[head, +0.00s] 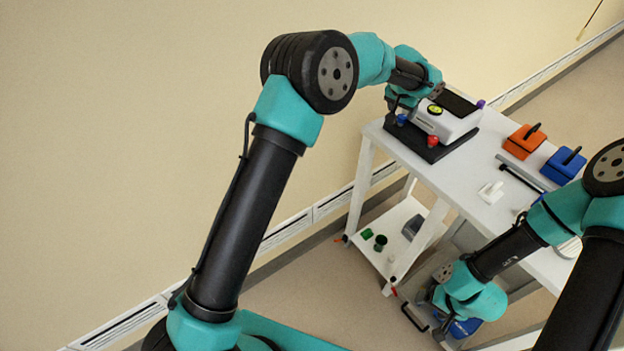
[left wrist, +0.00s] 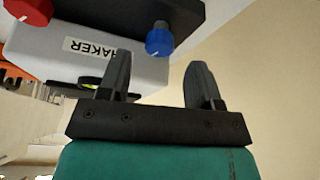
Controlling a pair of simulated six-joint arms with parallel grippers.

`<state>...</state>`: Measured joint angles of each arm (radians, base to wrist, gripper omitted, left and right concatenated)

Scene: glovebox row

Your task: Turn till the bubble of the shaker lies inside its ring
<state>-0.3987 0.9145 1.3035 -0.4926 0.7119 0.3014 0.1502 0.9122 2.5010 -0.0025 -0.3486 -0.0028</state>
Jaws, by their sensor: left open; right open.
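The shaker (head: 458,122) is a white box on a dark base at the far left corner of the table. Its round yellow-green bubble level (head: 435,109) is on top; where the bubble sits in the ring is too small to tell. A blue knob (head: 401,120) and a red knob (head: 432,141) stand at the base's near corners, with a purple one (head: 481,103) farther back. My left gripper (left wrist: 158,84) is open and empty, with the blue knob (left wrist: 159,40) ahead between its fingers, apart from them. My right gripper (head: 428,302) hangs low beside the table, open.
An orange box (head: 524,141) and a blue box (head: 563,165) with dark handles stand on the table right of the shaker. A small white item (head: 491,192) lies nearer. A lower shelf (head: 398,222) holds green cups and a grey item. The wall runs behind the table.

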